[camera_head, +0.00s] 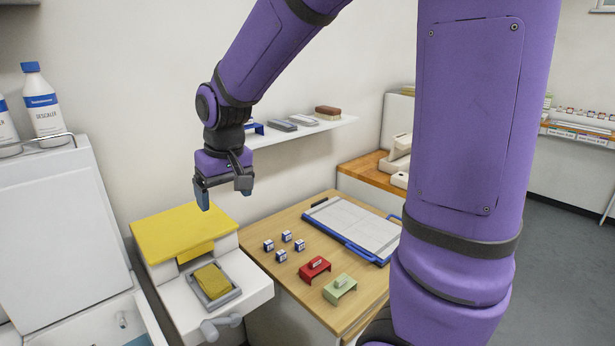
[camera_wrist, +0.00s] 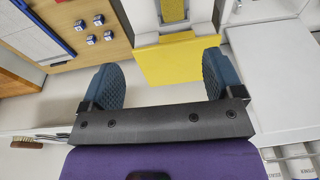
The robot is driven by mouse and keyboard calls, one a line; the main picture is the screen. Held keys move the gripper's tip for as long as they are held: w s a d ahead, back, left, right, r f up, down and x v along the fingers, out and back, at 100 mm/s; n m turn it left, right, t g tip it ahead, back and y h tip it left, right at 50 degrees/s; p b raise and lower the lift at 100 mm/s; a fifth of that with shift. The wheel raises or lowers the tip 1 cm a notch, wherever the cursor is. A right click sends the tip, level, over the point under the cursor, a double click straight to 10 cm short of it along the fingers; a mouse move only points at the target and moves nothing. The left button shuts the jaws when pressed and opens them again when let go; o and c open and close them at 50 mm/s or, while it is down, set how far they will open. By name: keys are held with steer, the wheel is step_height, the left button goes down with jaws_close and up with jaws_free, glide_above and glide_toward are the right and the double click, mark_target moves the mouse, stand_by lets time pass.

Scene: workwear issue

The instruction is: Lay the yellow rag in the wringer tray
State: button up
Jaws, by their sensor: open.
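The yellow rag (camera_head: 213,281) lies in the grey wringer tray (camera_head: 237,294) on the front of the white wringer machine with the yellow top. In the wrist view the rag (camera_wrist: 172,10) shows at the top edge, partly cut off. My gripper (camera_head: 223,196) is open and empty. It hangs above the machine's yellow top, apart from the rag and the tray. Its two blue fingertips also show in the wrist view (camera_wrist: 160,85), spread wide with nothing between them.
A crank handle (camera_head: 221,322) sticks out at the machine's front. To the right, a wooden table (camera_head: 287,215) bears small blue-and-white cubes, a red block (camera_head: 314,269), a green block (camera_head: 340,289) and a blue-edged board (camera_head: 352,228). A wall shelf (camera_head: 300,131) is behind my gripper.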

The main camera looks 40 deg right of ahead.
steer(key=s+d+r+t, duration=0.1)
steer(key=s+r, duration=0.3)
steer(key=s, duration=0.6)
steer(key=s+d+r+t, duration=0.2)
steer(key=s+r, duration=0.3)
steer(key=s, duration=0.5)
steer(key=shift+s+d+r, duration=0.15)
steer(key=shift+s+d, duration=0.15)
